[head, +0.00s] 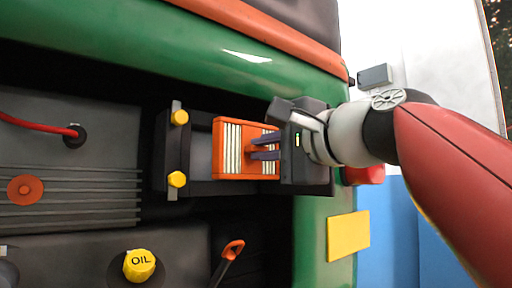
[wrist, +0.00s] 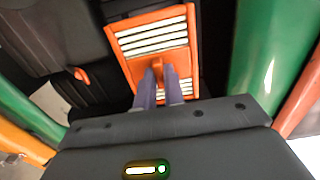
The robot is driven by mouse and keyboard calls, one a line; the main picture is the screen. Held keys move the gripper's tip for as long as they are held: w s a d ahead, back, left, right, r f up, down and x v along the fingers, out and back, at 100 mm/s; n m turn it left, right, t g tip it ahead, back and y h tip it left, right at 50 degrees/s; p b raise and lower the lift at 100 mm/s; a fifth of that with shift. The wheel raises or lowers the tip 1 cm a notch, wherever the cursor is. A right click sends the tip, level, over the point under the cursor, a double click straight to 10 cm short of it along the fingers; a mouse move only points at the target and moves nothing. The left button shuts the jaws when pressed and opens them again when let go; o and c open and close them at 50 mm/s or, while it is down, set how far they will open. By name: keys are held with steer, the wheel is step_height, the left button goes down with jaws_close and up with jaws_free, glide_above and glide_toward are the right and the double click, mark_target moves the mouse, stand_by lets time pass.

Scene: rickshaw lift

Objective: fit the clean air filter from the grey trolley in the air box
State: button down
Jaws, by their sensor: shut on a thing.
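The clean air filter (head: 232,150) has an orange frame and white pleats. My gripper (head: 266,148) is shut on it, from the right in the head view. In the wrist view, the filter (wrist: 155,42) lies ahead of my gripper (wrist: 165,80), whose two fingers close on an orange tab at its middle. The dark air box (head: 200,187) lies behind and around the filter in the head view. Its left part shows past the filter's left edge. I cannot tell whether the filter is seated in the box or held in front of it.
Two yellow knobs (head: 179,117) sit on a bracket at the box's left end. A yellow oil cap (head: 139,265) and an orange-handled dipstick (head: 232,250) are below. The green body panel (head: 230,55) runs above and to the right.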

mark_target(260, 149)
steer(key=p+x, duration=0.2)
steer(key=x, duration=0.8)
steer(key=shift+p, duration=0.3)
steer(key=shift+w+a+p, duration=0.35)
steer(key=shift+w+a, duration=0.05)
stand_by(2.5)
steer(key=c, duration=1.4)
jaws_free()
steer(key=shift+c, duration=0.8)
steer(key=shift+s, duration=0.1)
steer(key=shift+b+v, duration=1.15)
steer(key=shift+v, duration=2.8)
